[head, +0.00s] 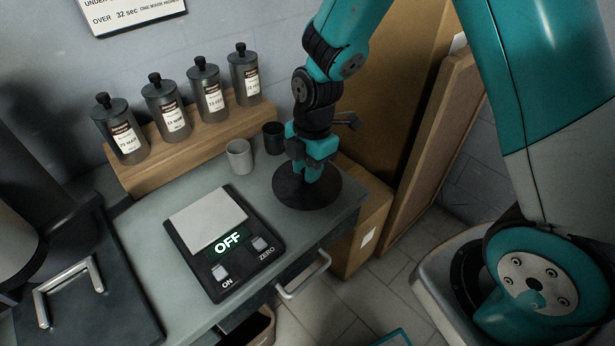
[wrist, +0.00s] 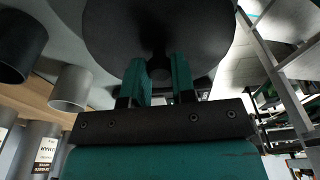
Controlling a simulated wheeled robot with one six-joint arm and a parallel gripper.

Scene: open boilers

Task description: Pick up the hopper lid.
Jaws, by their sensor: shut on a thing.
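The hopper lid is a dark round disc (head: 318,192) at the right end of the grey counter. It fills the top of the wrist view (wrist: 160,25), where a short knob shows at its middle. My gripper (head: 307,174) points down over the lid's centre. In the wrist view its two teal fingers (wrist: 160,72) are shut on the lid's knob. The lid looks about level. I cannot tell whether its underside touches the counter or is just above it.
A scale (head: 223,243) reading OFF lies left of the lid. A grey cup (head: 239,157) and a black cup (head: 273,138) stand behind. Several labelled canisters (head: 209,90) stand on a wooden shelf (head: 150,178).

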